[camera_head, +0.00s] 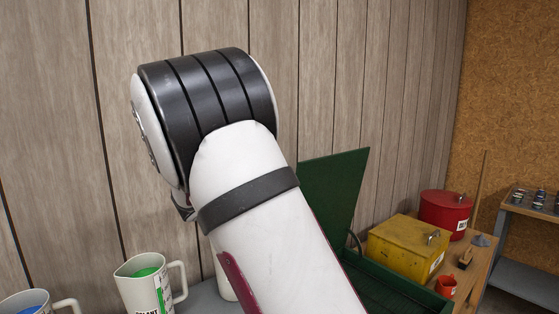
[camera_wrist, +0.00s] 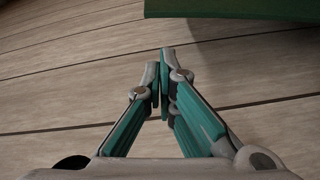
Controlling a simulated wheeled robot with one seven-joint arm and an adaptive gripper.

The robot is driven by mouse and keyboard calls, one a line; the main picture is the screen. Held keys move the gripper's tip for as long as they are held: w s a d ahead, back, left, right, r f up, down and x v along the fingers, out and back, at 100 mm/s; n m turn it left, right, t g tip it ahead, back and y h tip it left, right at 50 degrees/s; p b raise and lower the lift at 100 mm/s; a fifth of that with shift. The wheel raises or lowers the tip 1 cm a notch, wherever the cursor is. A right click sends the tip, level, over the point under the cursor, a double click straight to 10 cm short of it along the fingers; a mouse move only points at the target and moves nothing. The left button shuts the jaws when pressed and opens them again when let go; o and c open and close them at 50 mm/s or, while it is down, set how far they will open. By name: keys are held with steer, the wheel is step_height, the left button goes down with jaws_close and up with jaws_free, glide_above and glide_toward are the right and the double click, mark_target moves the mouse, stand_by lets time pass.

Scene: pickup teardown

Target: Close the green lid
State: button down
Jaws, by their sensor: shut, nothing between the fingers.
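The green lid (camera_head: 333,186) stands raised behind a green box (camera_head: 394,292) in the head view, partly hidden by my arm. The box's visible inside is open at the lower right. In the wrist view, a green panel (camera_wrist: 232,8), which looks like the lid, crosses the top right edge. My gripper (camera_wrist: 165,60) is shut and empty, its fingertips together, below and left of that panel and apart from it in the picture. The head view does not show my gripper; my arm fills the middle there.
A white jug with green contents (camera_head: 140,285) and another with blue contents (camera_head: 25,305) stand at lower left. A panelled wall is behind.

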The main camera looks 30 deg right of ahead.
steer(key=w+d+t+p, duration=0.1)
steer(key=w+d+p, duration=0.1)
steer(key=d, duration=0.6)
steer(key=shift+d+r+n+p, duration=0.15)
steer(key=shift+d+n+p, duration=0.25)
steer(key=shift+p, duration=0.1)
steer(key=shift+a, duration=0.1)
